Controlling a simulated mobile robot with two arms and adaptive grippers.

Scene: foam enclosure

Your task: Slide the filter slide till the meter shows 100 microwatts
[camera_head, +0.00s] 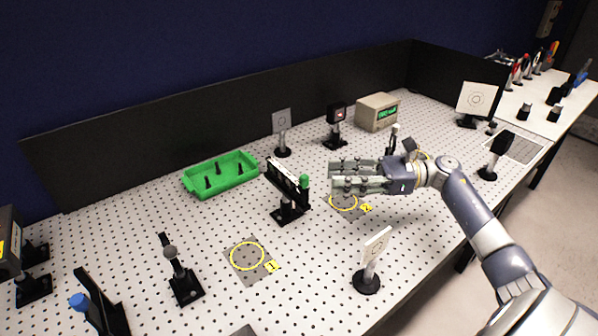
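The filter slide (283,178) is a dark bar on a black post and base near the middle of the board, with a green knob (304,181) at its right end. The meter (377,112) is a beige box with a lit green display at the back. Its digits are too small to read surely. My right gripper (332,177) comes in from the right, its fingers pointing left. The fingers are apart with nothing visible between them, and the tips are a little right of the green knob, not visibly touching it. My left gripper is out of view.
A green tray (240,179) stands behind the slide. A card on a post (376,246) stands in front of my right gripper. Yellow rings (247,270) mark the board. Posts stand at left and back. Black panels (230,130) close the rear.

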